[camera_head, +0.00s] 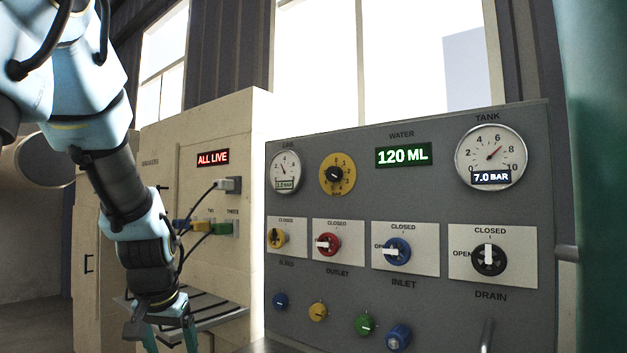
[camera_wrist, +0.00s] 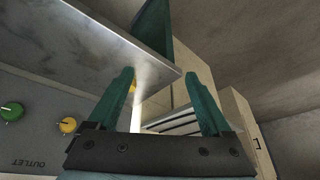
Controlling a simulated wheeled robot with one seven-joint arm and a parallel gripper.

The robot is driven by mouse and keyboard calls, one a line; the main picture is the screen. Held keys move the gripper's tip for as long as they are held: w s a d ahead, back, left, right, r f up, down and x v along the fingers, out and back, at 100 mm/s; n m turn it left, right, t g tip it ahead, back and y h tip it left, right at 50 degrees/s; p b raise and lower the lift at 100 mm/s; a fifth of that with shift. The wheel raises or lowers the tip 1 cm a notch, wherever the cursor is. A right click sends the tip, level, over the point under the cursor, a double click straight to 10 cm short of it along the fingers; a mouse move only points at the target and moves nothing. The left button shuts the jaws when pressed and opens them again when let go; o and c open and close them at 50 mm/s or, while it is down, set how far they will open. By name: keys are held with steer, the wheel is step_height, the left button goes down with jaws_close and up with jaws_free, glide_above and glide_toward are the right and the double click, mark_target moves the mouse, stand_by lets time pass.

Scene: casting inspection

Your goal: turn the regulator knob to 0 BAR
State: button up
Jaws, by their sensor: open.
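The regulator knob (camera_head: 336,174) is a black knob on a round yellow dial marked in BAR, at the upper left of the grey panel (camera_head: 420,285). Its exact pointer setting is too small to read surely. The line gauge (camera_head: 284,171) is left of it, with a small display too blurred to read surely. The tank gauge (camera_head: 491,155) reads 7.0 BAR. My gripper (camera_head: 170,340) hangs low, left of the panel and well apart from the knob, its fingers cut by the lower edge. In the wrist view my gripper (camera_wrist: 158,82) is open and empty; the regulator knob is not seen there.
Valve handles (camera_head: 327,244) and several small coloured knobs (camera_head: 364,323) sit below the dials. A water display (camera_head: 403,156) reads 120 ML. A beige cabinet (camera_head: 200,260) with plugs, cables and an ALL LIVE sign (camera_head: 213,158) stands left. A metal handle (camera_head: 487,336) juts low right.

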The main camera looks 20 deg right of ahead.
steer(key=w+d+r+m+t+h+b, duration=0.1)
steer(key=w+d+r+m+t+h, duration=0.15)
steer(key=w+d+r, duration=0.35)
steer(key=m+t+h+b, duration=0.3)
steer(key=m+h+b, duration=0.3)
steer(key=m, duration=0.5)
glide_toward(332, 172)
steer(key=shift+g+h, duration=0.25)
steer(key=shift+h, duration=0.3)
steer(key=p+x, duration=0.5)
steer(key=x, duration=0.2)
steer(key=shift+w+f+p, duration=0.1)
steer(key=shift+w+p, duration=0.25)
steer(key=shift+p, duration=0.05)
steer(key=shift+w+d+f, duration=0.3)
steer(key=shift+w+d, duration=0.1)
steer(key=shift+d, duration=0.05)
steer(key=shift+c, duration=0.2)
jaws_close()
